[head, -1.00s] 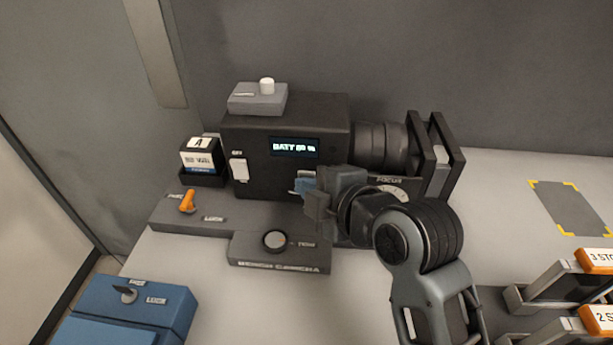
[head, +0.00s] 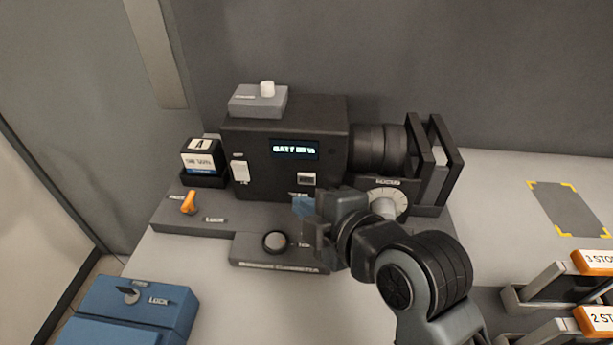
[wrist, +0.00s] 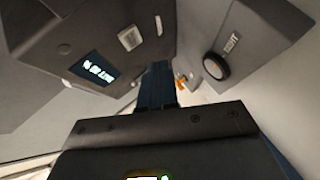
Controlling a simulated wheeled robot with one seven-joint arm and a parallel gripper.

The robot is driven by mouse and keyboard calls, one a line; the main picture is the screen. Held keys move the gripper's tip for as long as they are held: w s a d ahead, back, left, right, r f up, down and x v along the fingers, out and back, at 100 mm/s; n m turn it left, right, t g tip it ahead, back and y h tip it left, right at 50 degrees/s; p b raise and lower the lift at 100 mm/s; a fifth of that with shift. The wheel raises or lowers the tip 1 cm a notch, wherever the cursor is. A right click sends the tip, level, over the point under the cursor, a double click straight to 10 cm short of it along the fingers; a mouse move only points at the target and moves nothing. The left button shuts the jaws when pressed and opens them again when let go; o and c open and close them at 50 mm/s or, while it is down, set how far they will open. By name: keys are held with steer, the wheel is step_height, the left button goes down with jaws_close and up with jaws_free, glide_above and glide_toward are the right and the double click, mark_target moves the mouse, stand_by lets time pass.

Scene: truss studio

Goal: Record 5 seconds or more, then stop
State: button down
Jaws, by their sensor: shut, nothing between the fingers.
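The black bench camera (head: 252,130) stands on a grey base at the back of the table. Its lit display (head: 295,149) shows text starting with BATT, the rest blurred; it also shows in the wrist view (wrist: 93,70). Below the display is a small pale button (head: 306,179), and left of it a white switch (head: 240,172). A round dark knob or button (head: 275,242) sits on the front of the base; it also shows in the wrist view (wrist: 216,66). My gripper (head: 303,208) is shut and empty, in front of the camera's face, apart from the pale button.
A lens with matte box (head: 437,165) and a focus dial (head: 387,203) are at the right. An orange lever (head: 189,203) and a battery-like block (head: 202,157) are at the left. A blue box (head: 135,305) and filter racks (head: 560,290) flank the front.

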steer(key=shift+s+a, duration=0.1)
steer(key=shift+s, duration=1.2)
